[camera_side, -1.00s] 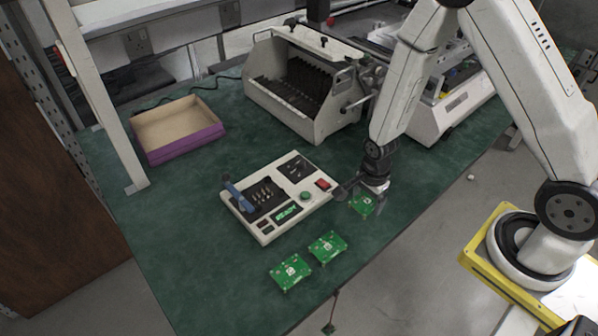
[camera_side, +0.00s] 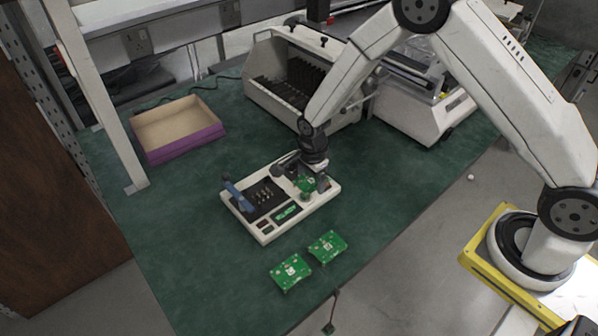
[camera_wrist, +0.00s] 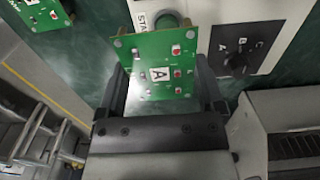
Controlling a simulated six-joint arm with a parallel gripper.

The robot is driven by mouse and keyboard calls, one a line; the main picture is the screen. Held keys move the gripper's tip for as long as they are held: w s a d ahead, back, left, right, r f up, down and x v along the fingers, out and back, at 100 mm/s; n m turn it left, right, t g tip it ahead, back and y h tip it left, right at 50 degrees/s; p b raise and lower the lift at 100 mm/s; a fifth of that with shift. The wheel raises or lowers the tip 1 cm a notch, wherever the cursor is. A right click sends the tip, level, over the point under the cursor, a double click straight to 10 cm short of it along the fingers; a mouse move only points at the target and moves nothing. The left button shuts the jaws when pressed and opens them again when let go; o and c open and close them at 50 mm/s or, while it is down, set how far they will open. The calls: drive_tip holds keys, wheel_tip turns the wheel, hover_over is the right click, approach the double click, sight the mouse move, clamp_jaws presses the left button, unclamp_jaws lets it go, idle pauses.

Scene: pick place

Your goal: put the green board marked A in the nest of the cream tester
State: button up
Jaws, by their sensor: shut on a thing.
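The green board marked A (camera_wrist: 158,58) is held in my gripper (camera_wrist: 163,95), its white A label facing the wrist camera. In the side view the held board (camera_side: 305,184) is over the right part of the cream tester (camera_side: 268,239), below my gripper (camera_side: 313,182). I cannot tell the exact gap between board and tester. The nest (camera_side: 263,196), a dark recess with several upright pins, is on the tester's left half and holds no board. A blue lever (camera_side: 237,196) stands at its left edge. The wrist view shows the tester (camera_wrist: 260,30) with a round green button and a dark knob.
Two other green boards (camera_side: 290,272) (camera_side: 327,247) lie on the green table in front of the tester. A purple-sided open box (camera_side: 180,148) is at back left. A white slotted rack (camera_side: 262,102) stands behind. The table left of the tester is clear.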

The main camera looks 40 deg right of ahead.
wheel_tip(320, 180, up, 4)
hover_over(263, 197)
drive_tip(key=shift+r, duration=0.25)
drive_tip(key=shift+f, duration=0.2)
drive_tip(key=shift+f, duration=3.3)
drive_tip(key=shift+f, duration=0.8)
drive_tip(key=o, duration=0.8)
drive_tip(key=shift+c, duration=0.2)
